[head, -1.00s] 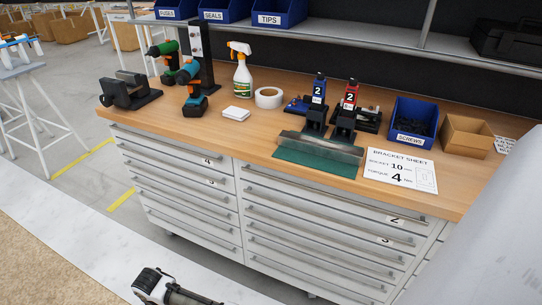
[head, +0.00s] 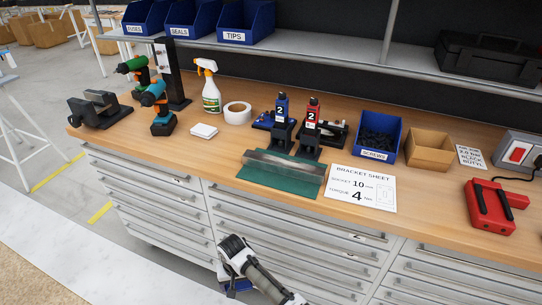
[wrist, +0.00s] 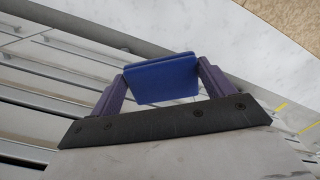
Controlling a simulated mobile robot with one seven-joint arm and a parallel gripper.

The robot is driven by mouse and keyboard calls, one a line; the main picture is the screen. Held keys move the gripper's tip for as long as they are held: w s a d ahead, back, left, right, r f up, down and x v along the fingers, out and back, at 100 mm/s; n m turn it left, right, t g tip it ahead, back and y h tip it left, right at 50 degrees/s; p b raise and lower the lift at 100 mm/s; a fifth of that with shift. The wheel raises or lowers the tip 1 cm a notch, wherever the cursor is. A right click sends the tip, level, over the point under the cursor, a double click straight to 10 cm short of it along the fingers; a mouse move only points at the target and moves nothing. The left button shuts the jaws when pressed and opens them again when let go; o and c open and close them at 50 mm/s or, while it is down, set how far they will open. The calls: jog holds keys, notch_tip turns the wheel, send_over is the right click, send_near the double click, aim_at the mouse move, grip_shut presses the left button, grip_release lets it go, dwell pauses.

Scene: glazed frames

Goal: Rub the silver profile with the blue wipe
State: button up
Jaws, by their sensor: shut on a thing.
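The silver profile (head: 283,164) is a long metal bar lying on a green mat (head: 262,183) near the bench's front edge. My gripper (wrist: 162,82) is shut on the blue wipe (wrist: 168,78), a folded blue pad between the two purple fingers in the wrist view. In the head view my gripper (head: 229,272) hangs in front of the drawers, below the bench top and well apart from the profile. A bit of the blue wipe (head: 238,285) shows under it there.
Two clamp-like tools numbered 2, blue (head: 281,125) and red (head: 310,130), stand just behind the profile. A bracket sheet (head: 361,189) lies right of the mat. A red device (head: 492,207) sits far right.

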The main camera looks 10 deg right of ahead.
aim_at(239, 285)
jog(key=r, duration=0.1)
jog(key=r+p, duration=0.1)
jog(key=r, duration=0.1)
jog(key=shift+d+p, duration=0.25)
jog(key=shift+p, duration=0.15)
jog(key=shift+a+r+p, duration=0.1)
jog(key=shift+r+p, duration=0.15)
jog(key=shift+p, duration=0.05)
jog(key=shift+f+b, duration=0.3)
